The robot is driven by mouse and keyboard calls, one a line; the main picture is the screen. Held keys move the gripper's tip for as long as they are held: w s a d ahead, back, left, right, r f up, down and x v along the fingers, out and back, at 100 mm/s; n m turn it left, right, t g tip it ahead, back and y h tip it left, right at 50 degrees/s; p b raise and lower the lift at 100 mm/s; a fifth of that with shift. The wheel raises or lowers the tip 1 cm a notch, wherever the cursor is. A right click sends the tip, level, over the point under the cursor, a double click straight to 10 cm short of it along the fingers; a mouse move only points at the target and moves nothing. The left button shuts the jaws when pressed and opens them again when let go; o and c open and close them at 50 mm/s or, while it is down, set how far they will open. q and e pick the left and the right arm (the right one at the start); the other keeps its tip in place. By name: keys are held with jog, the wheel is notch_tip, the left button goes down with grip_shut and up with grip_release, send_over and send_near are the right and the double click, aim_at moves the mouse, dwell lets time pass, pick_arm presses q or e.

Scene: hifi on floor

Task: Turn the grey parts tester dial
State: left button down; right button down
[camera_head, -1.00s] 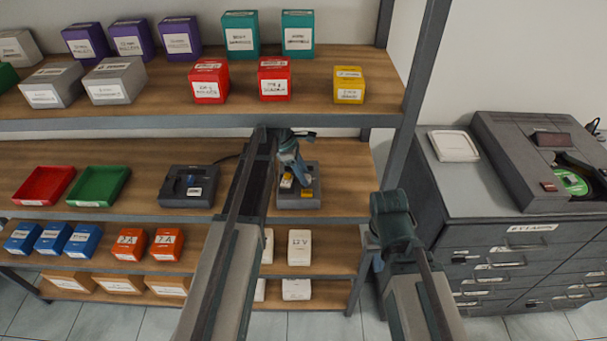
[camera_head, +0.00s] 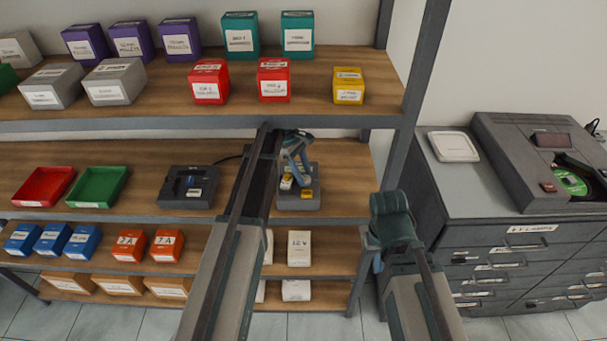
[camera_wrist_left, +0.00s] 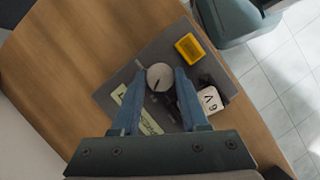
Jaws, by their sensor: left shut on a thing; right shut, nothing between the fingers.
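The grey parts tester (camera_head: 300,203) sits on the middle shelf, partly hidden behind my left arm. In the left wrist view its grey top (camera_wrist_left: 115,92) carries a round pale dial (camera_wrist_left: 160,73) with a dark mark. My left gripper (camera_wrist_left: 160,79) is over the tester, its blue fingers on either side of the dial and shut on it. In the head view my left gripper (camera_head: 292,175) points down at the tester. My right gripper (camera_head: 378,263) is shut and empty, low in front of the shelf's right post.
A yellow block (camera_wrist_left: 190,47) and a white-labelled piece (camera_wrist_left: 209,98) sit on the tester beside the dial. A black device (camera_head: 188,187) stands left of my left arm. A grey drawer cabinet (camera_head: 500,240) stands right of the shelf.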

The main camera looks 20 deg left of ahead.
dwell(0.3)
pick_arm(q)
jog(key=c, duration=0.7)
grip_release()
